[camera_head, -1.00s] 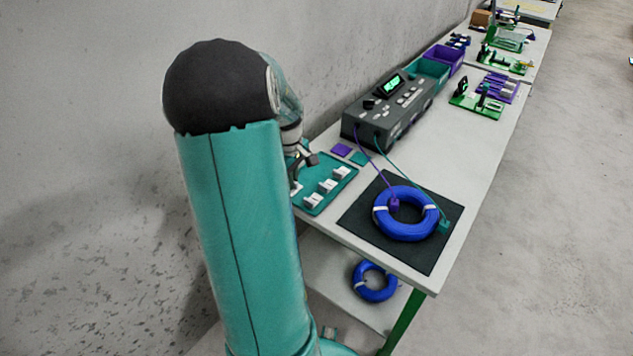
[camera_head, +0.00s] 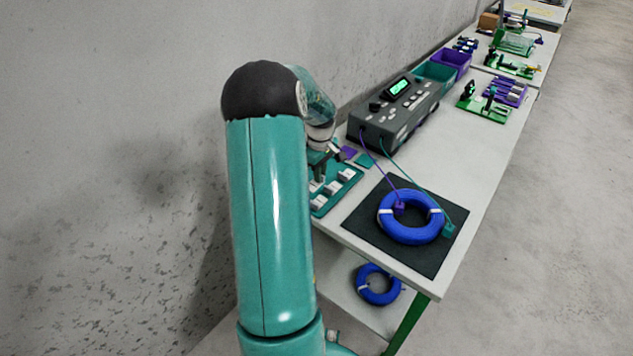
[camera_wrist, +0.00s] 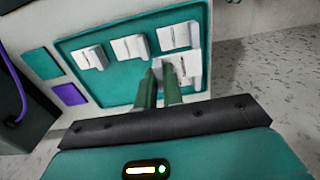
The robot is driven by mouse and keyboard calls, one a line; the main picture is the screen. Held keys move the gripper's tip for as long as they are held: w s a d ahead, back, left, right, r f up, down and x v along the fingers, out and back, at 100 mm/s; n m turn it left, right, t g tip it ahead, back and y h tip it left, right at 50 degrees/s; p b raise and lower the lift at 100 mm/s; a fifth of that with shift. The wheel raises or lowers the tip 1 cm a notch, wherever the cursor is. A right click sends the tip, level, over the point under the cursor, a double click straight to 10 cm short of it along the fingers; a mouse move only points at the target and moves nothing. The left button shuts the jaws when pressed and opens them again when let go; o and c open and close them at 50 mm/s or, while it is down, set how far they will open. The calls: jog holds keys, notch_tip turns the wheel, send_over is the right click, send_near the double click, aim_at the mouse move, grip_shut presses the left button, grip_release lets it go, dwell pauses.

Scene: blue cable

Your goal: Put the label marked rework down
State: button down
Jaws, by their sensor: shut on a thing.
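A teal tray (camera_head: 346,190) on the near left of the table bears several white labels. In the wrist view, three labels sit on the tray (camera_wrist: 115,82): one at left (camera_wrist: 90,57), one in the middle (camera_wrist: 130,47) and one at right (camera_wrist: 180,36). My gripper (camera_wrist: 164,68) is shut on a white label (camera_wrist: 189,68) at the tray's lower right corner. Its fingers partly hide this label. I cannot tell whether the label touches the tray, and no marking is readable. In the head view, my gripper (camera_head: 322,160) is over the tray's far left side, partly hidden by my arm.
A purple square (camera_wrist: 70,95) and a teal square (camera_wrist: 42,63) lie beside the tray. A dark tester (camera_head: 392,112) stands behind, its leads running to a blue cable coil (camera_head: 411,235) on a black mat (camera_head: 365,225). Another coil (camera_head: 377,285) lies on the lower shelf. The wall is close at left.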

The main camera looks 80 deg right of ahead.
jog(key=shift+w+d+f, duration=0.35)
jog(key=shift+d+f, duration=0.05)
jog(key=shift+f, duration=0.2)
jog(key=shift+w+d+f, duration=0.35)
jog(key=shift+f, duration=0.25)
jog(key=shift+w+d+f, duration=0.1)
jog(key=shift+f, duration=1.55)
jog(key=shift+f, duration=0.1)
jog(key=c, duration=1.5)
grip_release()
jog(key=shift+c, duration=0.2)
notch_tip(320, 180, up, 12)
